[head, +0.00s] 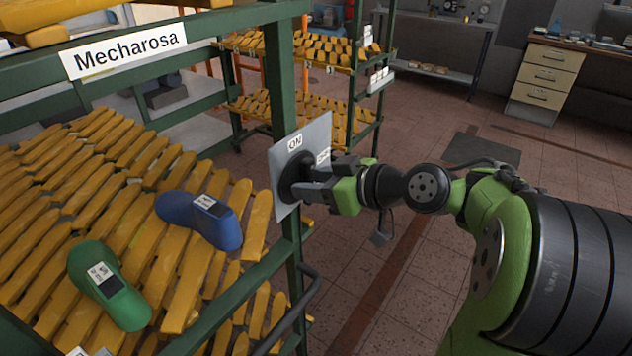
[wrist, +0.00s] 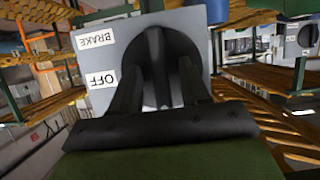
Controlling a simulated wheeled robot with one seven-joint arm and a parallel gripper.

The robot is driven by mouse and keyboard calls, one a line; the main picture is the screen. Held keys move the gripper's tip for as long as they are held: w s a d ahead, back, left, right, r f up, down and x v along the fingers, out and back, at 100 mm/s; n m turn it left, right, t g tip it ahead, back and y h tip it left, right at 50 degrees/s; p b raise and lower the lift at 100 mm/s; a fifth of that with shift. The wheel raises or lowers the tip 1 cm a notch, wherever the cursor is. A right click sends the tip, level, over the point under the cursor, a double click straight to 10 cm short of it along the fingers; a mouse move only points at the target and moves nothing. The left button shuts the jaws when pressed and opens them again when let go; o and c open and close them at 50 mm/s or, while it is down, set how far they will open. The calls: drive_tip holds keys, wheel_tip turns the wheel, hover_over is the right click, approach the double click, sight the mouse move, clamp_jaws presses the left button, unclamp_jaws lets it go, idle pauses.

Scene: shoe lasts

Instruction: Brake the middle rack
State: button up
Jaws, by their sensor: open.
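A grey brake plate (head: 302,146) is mounted on the green post of the near rack (head: 286,70). In the wrist view, the knob (wrist: 157,52) has a raised grip bar, and the plate (wrist: 110,62) shows "BRAKE" and "OFF" labels upside down. My gripper (head: 314,187) is at the knob. In the wrist view, its open fingers (wrist: 160,84) stand on either side of the grip bar. I cannot tell whether they touch it.
The near rack, signed "Mecharosa", has yellow slats bearing a blue last (head: 200,218) and a green last (head: 108,285). Another slatted rack (head: 335,52) stands behind. A second plate with a dark knob (wrist: 306,36) shows at the wrist view's right. Tiled floor is open behind my arm.

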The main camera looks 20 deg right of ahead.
drive_tip(key=p+v, duration=1)
drive_tip(key=v, duration=0.5)
drive_tip(key=shift+s+d, duration=0.2)
drive_tip(key=shift+s, duration=0.15)
drive_tip(key=shift+a, duration=0.1)
drive_tip(key=s+a+f+m+g+h, duration=0.1)
drive_tip(key=a+f+g, duration=0.1)
drive_tip(key=a+g, duration=0.15)
drive_tip(key=s+a+f+g+h, duration=0.1)
drive_tip(key=a+f+g+h, duration=0.15)
drive_tip(key=a, duration=0.25)
drive_tip(key=s+r+m+h, duration=0.2)
drive_tip(key=s+m+h, duration=0.2)
drive_tip(key=s+m, duration=0.2)
drive_tip(key=s, duration=0.2)
drive_tip(key=shift+s+t, duration=0.25)
drive_tip(key=shift+t, duration=0.15)
